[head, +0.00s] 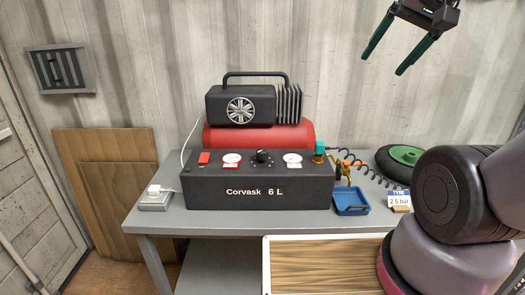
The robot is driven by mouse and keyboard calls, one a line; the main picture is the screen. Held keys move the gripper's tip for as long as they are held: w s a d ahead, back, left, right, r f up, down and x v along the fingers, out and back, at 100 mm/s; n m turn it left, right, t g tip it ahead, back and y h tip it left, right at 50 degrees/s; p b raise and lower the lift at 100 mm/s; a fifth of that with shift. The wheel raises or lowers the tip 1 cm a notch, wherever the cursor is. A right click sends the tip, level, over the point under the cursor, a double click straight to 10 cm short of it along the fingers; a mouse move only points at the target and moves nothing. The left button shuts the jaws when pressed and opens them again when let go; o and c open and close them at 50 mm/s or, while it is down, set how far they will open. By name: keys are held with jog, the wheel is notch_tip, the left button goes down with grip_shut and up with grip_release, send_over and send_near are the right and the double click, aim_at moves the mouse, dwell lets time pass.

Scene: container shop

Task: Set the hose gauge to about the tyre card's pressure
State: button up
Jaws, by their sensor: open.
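The Corvask 6 L compressor (260,188) stands on a grey bench, with a black motor unit (240,103) on a red tank (258,134) behind it. Its panel carries a red switch (204,157), a left gauge (232,159), a black knob (262,157) and a right gauge (292,159). The gauge needles are too small to read. A brass fitting with a green cap (319,152) and a coiled black hose (360,167) are at the right. The tyre card (399,200) reads 2.5 bar. My gripper (384,60) is open and empty, high at upper right, away from the bench.
A blue tray (351,202) sits right of the compressor, near a wheel with a green hub (405,156). A power socket (156,200) lies at the bench's left end. A wood-topped surface (325,268) is in front. My arm covers the lower right.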

jog(key=w+a+f+n+g+h, duration=0.1)
jog(key=w+a+f+n+g, duration=0.25)
jog(key=w+n, duration=0.4)
jog(key=n+h, duration=0.4)
jog(key=n, duration=1.9)
send_near(261, 151)
jog(key=x, duration=0.9)
jog(key=shift+w+d, duration=0.15)
jog(key=shift+w, duration=0.05)
grip_shut()
